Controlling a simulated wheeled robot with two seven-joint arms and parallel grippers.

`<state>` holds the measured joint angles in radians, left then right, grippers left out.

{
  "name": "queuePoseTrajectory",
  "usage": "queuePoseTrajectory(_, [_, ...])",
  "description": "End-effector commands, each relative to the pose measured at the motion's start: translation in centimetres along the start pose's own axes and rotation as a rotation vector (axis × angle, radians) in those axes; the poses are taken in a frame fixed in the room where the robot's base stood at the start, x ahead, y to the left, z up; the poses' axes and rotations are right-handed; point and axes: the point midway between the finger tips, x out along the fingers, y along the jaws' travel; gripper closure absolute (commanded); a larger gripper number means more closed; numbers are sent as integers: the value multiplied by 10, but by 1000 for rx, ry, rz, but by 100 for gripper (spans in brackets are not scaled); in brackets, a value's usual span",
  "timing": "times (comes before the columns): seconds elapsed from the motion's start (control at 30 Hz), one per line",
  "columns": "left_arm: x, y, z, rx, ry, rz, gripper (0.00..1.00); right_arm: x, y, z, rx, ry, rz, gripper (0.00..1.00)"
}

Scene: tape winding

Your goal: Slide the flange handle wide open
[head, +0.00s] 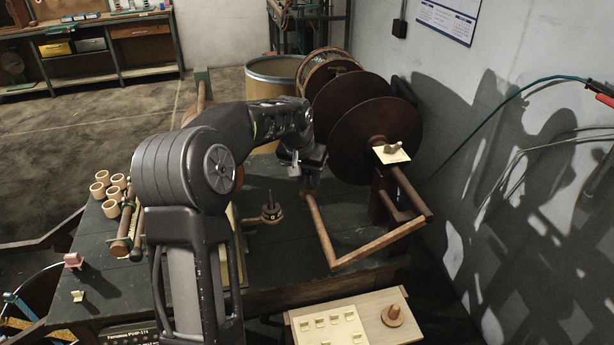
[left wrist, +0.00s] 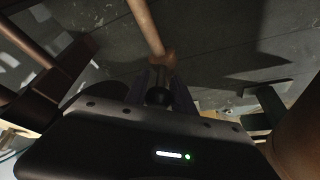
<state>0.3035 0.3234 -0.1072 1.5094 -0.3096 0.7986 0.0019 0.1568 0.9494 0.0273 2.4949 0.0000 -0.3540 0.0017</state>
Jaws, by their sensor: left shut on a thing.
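The flange handle (head: 378,246) is a brown wooden crank of angled bars in front of the large dark-brown flange disc (head: 362,125). One bar runs from the right side by the disc's hub down to the front, then back up to the left toward my gripper. My left gripper (head: 308,186) is shut on the end of this handle, left of the disc. In the left wrist view the handle's bar (left wrist: 146,28) meets the fingers at a knob-like end (left wrist: 163,62). The fingertips are partly hidden in both views. My right gripper is not in view.
A dark workbench (head: 270,280) carries a small round stand (head: 271,212) and several wooden rings (head: 112,188) at left. The wall (head: 510,130) is close on the right; a barrel (head: 272,78) stands behind.

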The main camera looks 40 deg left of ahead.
Motion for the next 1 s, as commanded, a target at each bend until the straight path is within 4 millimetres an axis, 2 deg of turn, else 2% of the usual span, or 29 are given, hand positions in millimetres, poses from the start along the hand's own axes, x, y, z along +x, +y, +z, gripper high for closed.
queuePoseTrajectory(0.03, [0, -1, -1, 0, 2, -1, 100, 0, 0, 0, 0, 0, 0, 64])
queuePoseTrajectory(0.07, [0, -1, -1, 0, 3, -1, 67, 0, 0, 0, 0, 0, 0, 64])
queuePoseTrajectory(0.27, [0, -1, -1, -1, 4, -2, 51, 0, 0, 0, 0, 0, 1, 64])
queuePoseTrajectory(0.53, [-1, -1, -2, -1, 5, -2, 50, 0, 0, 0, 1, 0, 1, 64])
queuePoseTrajectory(0.67, [-7, -1, -2, -1, 7, -2, 50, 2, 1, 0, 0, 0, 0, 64])
queuePoseTrajectory(1.0, [-58, -1, -2, -1, 8, -2, 50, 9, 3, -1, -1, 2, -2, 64])
